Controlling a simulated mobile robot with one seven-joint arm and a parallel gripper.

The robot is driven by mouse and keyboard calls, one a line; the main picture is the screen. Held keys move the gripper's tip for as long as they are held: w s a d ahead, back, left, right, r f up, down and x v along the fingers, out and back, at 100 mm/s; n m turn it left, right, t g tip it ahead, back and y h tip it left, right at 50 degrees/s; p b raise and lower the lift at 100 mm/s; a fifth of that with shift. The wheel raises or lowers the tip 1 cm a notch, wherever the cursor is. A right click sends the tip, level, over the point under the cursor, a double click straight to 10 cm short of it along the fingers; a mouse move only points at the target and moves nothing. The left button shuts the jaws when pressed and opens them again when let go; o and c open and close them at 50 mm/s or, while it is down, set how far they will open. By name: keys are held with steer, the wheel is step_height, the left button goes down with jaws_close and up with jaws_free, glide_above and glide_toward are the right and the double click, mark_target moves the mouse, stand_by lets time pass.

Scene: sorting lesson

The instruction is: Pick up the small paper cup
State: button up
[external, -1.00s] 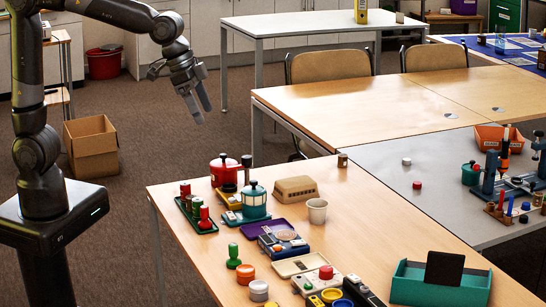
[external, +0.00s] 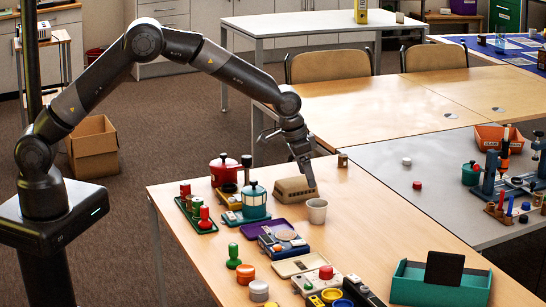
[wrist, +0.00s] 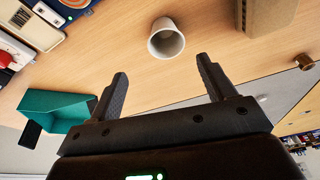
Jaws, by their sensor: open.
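The small paper cup (external: 317,211) is white and stands upright on the wooden table, just right of a tan box-like block (external: 296,190). In the wrist view the cup (wrist: 166,40) shows its open mouth, ahead of my fingers and roughly between their lines. My gripper (external: 309,186) is above the table, close above and behind the cup. In the wrist view my gripper (wrist: 162,80) has its two fingers wide apart with nothing between them. The cup is not touched in the wrist view.
A teal-lidded pot (external: 254,202) and a purple tray (external: 266,228) stand left of the cup. A small brown cylinder (external: 342,160) is near the far edge. A teal open box (external: 440,284) is at the front right. The table right of the cup is clear.

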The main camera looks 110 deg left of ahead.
glide_above(317, 212)
steer(key=s+a, duration=0.2)
step_height(317, 212, down, 6)
steer(key=shift+s+d+f, duration=0.1)
steer(key=shift+d+f, duration=0.05)
steer(key=shift+f, duration=0.1)
steer(key=shift+x, duration=2.85)
steer(key=shift+c, duration=0.3)
steer(key=c, duration=1)
